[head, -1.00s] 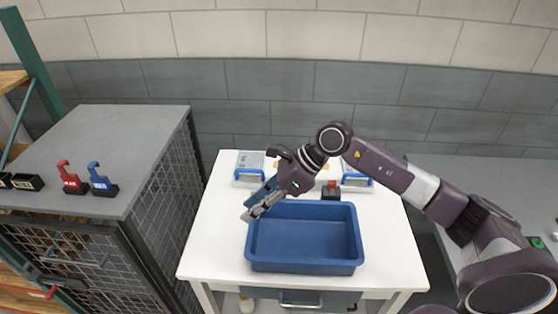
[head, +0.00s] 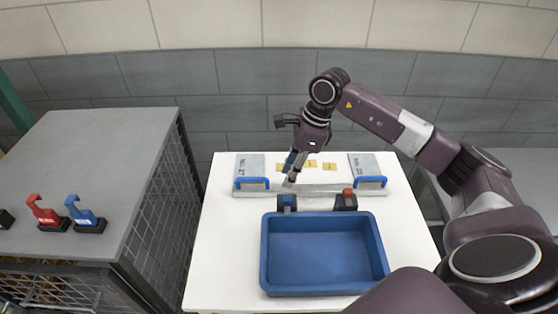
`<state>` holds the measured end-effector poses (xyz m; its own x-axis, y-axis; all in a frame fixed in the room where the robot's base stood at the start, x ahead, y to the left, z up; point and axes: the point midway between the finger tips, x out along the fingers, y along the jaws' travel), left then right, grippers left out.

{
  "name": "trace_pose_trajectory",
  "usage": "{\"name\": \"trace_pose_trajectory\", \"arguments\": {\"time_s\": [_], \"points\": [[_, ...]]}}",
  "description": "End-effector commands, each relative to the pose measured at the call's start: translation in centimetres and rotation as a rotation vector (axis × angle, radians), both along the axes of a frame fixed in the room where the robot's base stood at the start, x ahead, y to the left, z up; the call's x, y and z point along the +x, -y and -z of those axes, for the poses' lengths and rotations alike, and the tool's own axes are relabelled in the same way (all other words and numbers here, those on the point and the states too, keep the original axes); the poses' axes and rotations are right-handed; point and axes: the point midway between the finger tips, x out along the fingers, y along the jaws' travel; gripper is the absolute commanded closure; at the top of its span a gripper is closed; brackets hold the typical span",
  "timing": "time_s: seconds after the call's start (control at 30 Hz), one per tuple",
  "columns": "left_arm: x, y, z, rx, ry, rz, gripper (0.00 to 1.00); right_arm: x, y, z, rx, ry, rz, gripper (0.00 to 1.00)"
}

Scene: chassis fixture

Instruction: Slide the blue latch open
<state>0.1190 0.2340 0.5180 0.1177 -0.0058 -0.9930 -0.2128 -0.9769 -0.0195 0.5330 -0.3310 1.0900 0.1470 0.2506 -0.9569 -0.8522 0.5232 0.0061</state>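A blue latch piece (head: 287,202) on a small dark block stands on the white table, behind the blue tray. A similar block with a red piece (head: 346,200) stands to its right. Behind them lies a long metal fixture (head: 330,190) with a blue handle (head: 252,183) at its left end and another blue handle (head: 371,182) at its right. My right gripper (head: 290,178) points down at the rail's left half, just above and behind the blue latch piece. Its fingers look close together; whether they touch the rail or hold anything is unclear. My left gripper is out of view.
The empty blue tray (head: 268,255) fills the table's front. Small yellow pieces (head: 329,166) lie behind the rail. A grey cabinet (head: 110,140) at left carries a red hooked piece (head: 45,212) and a blue one (head: 84,213). The white table (head: 222,235) is bare left of the tray.

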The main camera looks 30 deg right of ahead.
Motion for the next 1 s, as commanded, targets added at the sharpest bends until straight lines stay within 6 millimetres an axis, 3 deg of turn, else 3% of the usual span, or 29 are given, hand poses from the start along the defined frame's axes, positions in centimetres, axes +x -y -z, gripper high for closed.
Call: {"name": "trace_pose_trajectory", "arguments": {"time_s": [0.13, 0.47, 0.63, 0.83, 1.0], "points": [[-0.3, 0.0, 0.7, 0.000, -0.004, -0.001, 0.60, -0.1, 0.0, 1.2, 0.000, -0.002, -0.001, 0.72], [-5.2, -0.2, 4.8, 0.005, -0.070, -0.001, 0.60, -0.1, 0.0, 6.9, 0.001, 0.001, 0.000, 0.72], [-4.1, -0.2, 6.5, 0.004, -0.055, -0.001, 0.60, -0.1, -0.1, 8.8, 0.001, 0.001, 0.000, 0.72], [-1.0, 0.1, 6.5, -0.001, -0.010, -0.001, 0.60, -0.1, -0.1, 9.0, 0.002, 0.001, 0.000, 0.72], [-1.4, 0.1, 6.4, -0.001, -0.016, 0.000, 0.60, -0.1, -0.1, 9.0, 0.001, 0.001, 0.000, 0.76]]}}
